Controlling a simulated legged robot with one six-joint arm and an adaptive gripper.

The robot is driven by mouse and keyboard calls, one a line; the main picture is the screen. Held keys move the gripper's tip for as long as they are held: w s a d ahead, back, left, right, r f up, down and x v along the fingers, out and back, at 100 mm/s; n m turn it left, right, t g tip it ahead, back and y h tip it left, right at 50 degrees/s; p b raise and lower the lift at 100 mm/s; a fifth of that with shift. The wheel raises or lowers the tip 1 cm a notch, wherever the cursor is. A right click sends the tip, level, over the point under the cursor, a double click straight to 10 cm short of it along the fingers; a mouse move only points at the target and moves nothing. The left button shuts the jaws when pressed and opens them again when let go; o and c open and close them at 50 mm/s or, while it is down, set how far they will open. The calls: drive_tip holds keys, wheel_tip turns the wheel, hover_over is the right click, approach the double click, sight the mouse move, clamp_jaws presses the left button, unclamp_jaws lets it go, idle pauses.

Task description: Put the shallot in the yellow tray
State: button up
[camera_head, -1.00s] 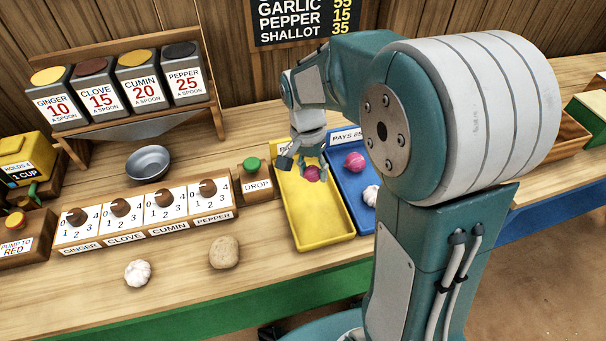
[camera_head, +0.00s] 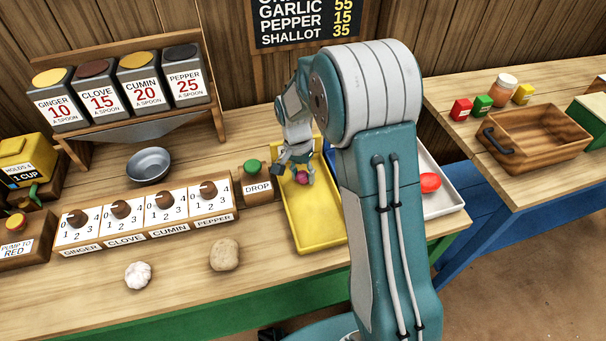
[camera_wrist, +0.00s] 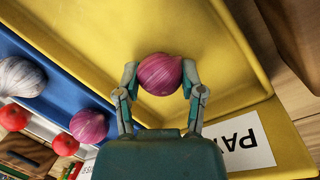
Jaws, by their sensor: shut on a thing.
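The yellow tray (camera_head: 322,234) lies on the counter in the middle of the head view. Its yellow floor and rim (camera_wrist: 213,20) fill much of the wrist view. The held shallot (camera_wrist: 161,74) is pink-purple and striped, and sits between the two fingers of my gripper (camera_wrist: 160,80). In the head view the shallot (camera_head: 301,178) shows just under my gripper (camera_head: 299,172), over the far part of the yellow tray. I cannot tell whether it touches the tray floor. A second shallot (camera_wrist: 89,126) lies in the blue tray beside it.
The blue tray (camera_wrist: 57,83) also holds a garlic bulb (camera_wrist: 18,76). A white tray (camera_head: 446,199) with a red item (camera_head: 430,183) is right of my arm. The drop button box (camera_head: 256,184) stands close left of the yellow tray. Garlic (camera_head: 138,275) and a brown potato-like item (camera_head: 225,255) lie at front.

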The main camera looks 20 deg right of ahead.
drive_tip(key=shift+f, duration=0.25)
drive_tip(key=shift+s+f, duration=0.15)
drive_tip(key=shift+f, duration=0.15)
drive_tip(key=shift+c, duration=0.8)
drive_tip(key=o, duration=1)
drive_tip(key=shift+r, duration=0.1)
drive_tip(key=d+v, duration=0.1)
drive_tip(key=v, duration=1.2)
drive_tip(key=s+r+n+t, duration=0.4)
drive_tip(key=s+r, duration=0.6)
drive_tip(key=s, duration=0.2)
drive_tip(key=s+n+t, duration=0.1)
drive_tip(key=s, duration=0.3)
drive_tip(key=s+n+t, duration=0.1)
drive_tip(key=s+n, duration=0.1)
drive_tip(key=s, duration=0.3)
drive_tip(key=s+n+t, duration=0.1)
drive_tip(key=s, duration=0.3)
drive_tip(key=shift+s+r+t+y, duration=0.2)
drive_tip(key=shift+r+t+y, duration=0.1)
drive_tip(key=shift+t+y, duration=0.1)
